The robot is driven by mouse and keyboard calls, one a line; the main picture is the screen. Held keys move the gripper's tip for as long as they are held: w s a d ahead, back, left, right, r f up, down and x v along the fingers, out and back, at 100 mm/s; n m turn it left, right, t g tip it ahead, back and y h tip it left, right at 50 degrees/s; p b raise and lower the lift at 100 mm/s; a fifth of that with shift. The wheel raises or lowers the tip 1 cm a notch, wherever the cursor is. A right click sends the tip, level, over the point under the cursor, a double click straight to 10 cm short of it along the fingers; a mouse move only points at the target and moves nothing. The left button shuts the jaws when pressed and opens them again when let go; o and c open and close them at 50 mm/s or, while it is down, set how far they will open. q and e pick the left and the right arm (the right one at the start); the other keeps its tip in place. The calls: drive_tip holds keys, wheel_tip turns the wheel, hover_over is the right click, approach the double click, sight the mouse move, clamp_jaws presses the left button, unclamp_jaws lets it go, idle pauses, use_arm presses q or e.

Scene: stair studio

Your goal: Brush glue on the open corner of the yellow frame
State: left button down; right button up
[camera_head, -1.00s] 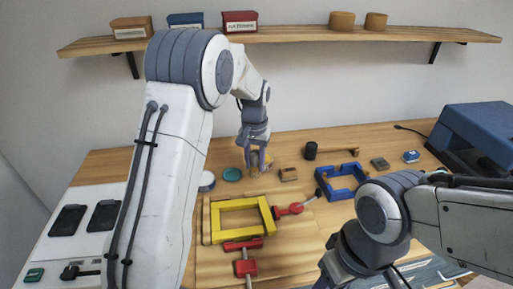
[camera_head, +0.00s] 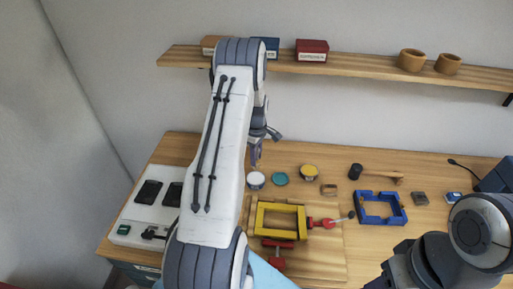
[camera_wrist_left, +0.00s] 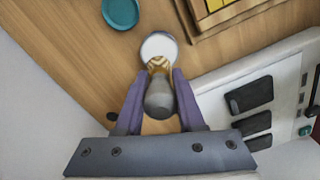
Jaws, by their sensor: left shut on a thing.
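The yellow frame (camera_head: 261,218) lies on a wooden board in the head view, with red clamps at its right side (camera_head: 325,223) and front (camera_head: 277,262). Which corner is open is too small to tell. My left gripper (camera_head: 255,158) is above the bench behind the frame. In the left wrist view its purple fingers (camera_wrist_left: 159,98) are shut on a brush (camera_wrist_left: 160,97) with a dark grey rounded handle end. Its tan lower part points at the white glue pot (camera_wrist_left: 158,45); whether it touches is unclear. The pot also shows in the head view (camera_head: 255,180).
A teal lid (camera_head: 280,179) and a yellow-topped tin (camera_head: 309,172) stand right of the pot. A mallet (camera_head: 376,173) and a blue frame (camera_head: 380,207) lie farther right. A white panel (camera_head: 148,214) is at left. A shelf (camera_head: 340,69) runs along the wall.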

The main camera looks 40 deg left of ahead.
sight(256, 167)
use_arm(q)
drive_tip(key=shift+f+b, duration=1.9)
drive_tip(key=shift+f, duration=1.15)
drive_tip(key=shift+s+f+b, duration=0.1)
drive_tip(key=shift+f+b, duration=0.4)
drive_tip(key=shift+f, duration=0.05)
drive_tip(key=shift+r, duration=0.1)
drive_tip(key=shift+r+p, duration=2.25)
drive_tip(key=shift+r, duration=1.25)
